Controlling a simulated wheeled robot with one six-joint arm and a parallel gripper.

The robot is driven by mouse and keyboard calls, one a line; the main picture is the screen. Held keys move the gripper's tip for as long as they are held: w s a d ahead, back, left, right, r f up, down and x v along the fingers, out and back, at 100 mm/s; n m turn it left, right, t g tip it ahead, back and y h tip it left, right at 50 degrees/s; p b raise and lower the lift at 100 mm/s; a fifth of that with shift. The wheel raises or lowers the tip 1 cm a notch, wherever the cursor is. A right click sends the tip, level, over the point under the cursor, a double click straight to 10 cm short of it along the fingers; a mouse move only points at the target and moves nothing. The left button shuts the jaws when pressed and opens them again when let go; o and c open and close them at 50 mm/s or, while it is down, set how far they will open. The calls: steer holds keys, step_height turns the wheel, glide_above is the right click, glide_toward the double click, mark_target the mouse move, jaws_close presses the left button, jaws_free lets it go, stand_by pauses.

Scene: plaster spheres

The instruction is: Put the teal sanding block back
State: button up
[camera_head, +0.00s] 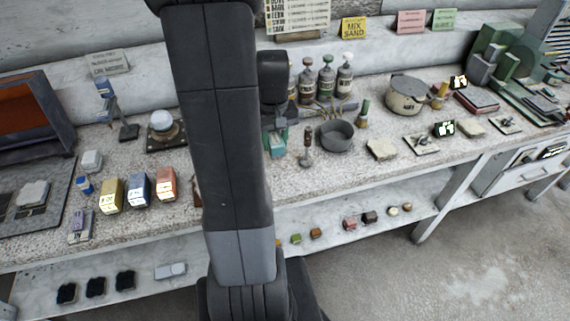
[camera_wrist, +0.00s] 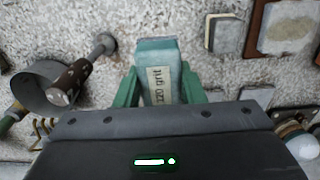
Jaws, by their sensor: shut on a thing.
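The teal sanding block (camera_wrist: 158,75), with a pale label reading "120 grit", is between the two green fingers of my gripper (camera_wrist: 159,88) in the wrist view. The fingers are shut on its sides. In the head view the block (camera_head: 277,146) shows small and teal beside my arm, below my gripper (camera_head: 275,128). It is over the speckled bench top; I cannot tell how high. Yellow (camera_head: 111,195), blue (camera_head: 139,189) and orange (camera_head: 166,184) blocks stand in a row to the left. My arm hides the bench just right of the orange one.
A grey bowl (camera_head: 336,135) and a brown-handled tool (camera_head: 307,148) stand right of my gripper. Bottles (camera_head: 326,78) stand behind. A white ball on a stand (camera_head: 161,124) is at left. A lower shelf (camera_head: 375,222) holds small blocks. The bench front right of my arm is clear.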

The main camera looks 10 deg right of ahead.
mark_target(274, 138)
steer(key=shift+f, duration=3.95)
steer(key=shift+f, duration=0.15)
steer(key=o, duration=1.1)
steer(key=shift+c, duration=0.2)
step_height(274, 138, up, 12)
steer(key=shift+r, duration=0.2)
steer(key=shift+f, duration=0.1)
